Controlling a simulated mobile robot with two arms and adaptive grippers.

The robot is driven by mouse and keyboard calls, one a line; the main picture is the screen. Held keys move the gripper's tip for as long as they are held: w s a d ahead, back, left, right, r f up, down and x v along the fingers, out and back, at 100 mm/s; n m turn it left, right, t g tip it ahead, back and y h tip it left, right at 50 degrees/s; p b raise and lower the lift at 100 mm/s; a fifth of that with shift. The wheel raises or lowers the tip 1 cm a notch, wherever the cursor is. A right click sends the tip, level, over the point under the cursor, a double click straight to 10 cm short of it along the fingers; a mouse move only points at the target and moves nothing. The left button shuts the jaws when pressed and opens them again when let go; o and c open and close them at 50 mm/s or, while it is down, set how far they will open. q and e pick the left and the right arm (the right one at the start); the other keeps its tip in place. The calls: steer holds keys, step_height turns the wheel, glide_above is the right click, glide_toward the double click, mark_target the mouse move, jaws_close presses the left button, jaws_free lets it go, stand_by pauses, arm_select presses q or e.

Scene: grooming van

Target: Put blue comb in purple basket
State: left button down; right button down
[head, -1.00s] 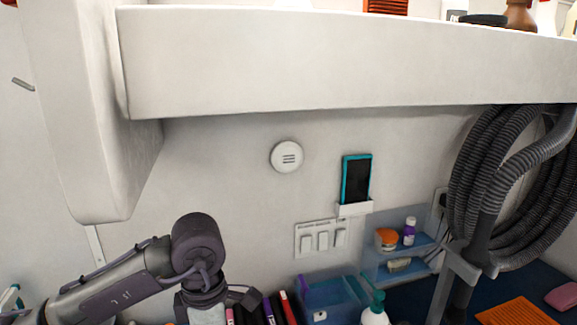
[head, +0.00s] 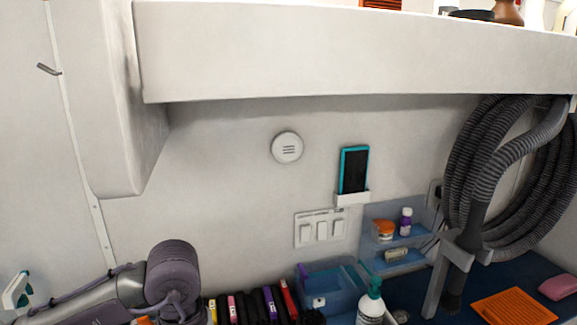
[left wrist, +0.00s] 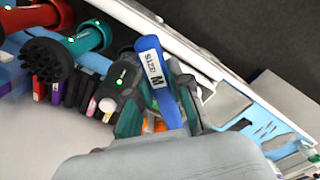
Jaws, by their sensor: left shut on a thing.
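A blue comb (left wrist: 151,62), with a white "SIZE M" label, is in the left wrist view. My left gripper (left wrist: 158,98) is shut on it, with the comb's labelled end sticking out past the fingers. In the head view my left arm comes in at the lower left, and the gripper itself is below the picture edge. I cannot make out a purple basket in either view. My right gripper is not in view.
A row of dark upright cases with coloured spines (head: 250,307) stands beside a translucent blue bin (head: 338,290). A white bottle (head: 371,305) stands in front of the bin. A thick white shelf (head: 340,55) overhangs. A grey hose (head: 490,180) hangs at right.

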arm_select(q)
steer(key=s+a+f+m+b, duration=0.2)
steer(key=s+f+m, duration=0.3)
steer(key=m, duration=0.7)
steer(key=shift+s+a+f+m, duration=0.25)
steer(key=shift+a+m, duration=0.15)
steer(key=shift+a, duration=0.45)
